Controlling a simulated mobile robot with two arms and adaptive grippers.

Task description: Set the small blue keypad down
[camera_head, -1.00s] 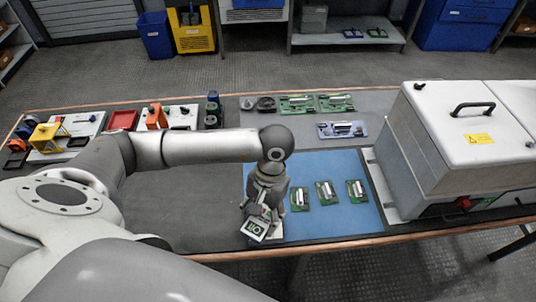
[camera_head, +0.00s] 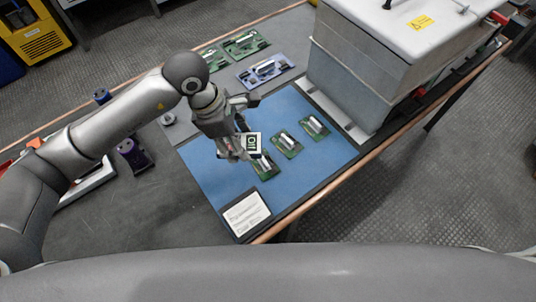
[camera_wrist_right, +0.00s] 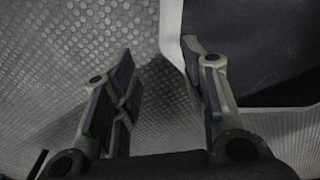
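My left gripper (camera_head: 232,148) hangs over the blue mat (camera_head: 210,178), beside the nearest green board (camera_head: 264,166). A small square piece with a white edge and dark green-and-white markings (camera_head: 253,143) shows at its fingers. I cannot tell whether it is held or part of the gripper, and the fingers are too small to read. I cannot make out a blue keypad for certain. A bluish board with a silver cylinder (camera_head: 265,72) lies behind the mat. My right gripper (camera_wrist_right: 160,65) is open and empty in the right wrist view, above the patterned floor.
Two more green boards (camera_head: 287,144) (camera_head: 315,126) lie on the mat. A white printed card (camera_head: 247,214) lies at its front corner. A large grey cabinet (camera_head: 365,60) blocks the right side. Bare mat lies left of the boards.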

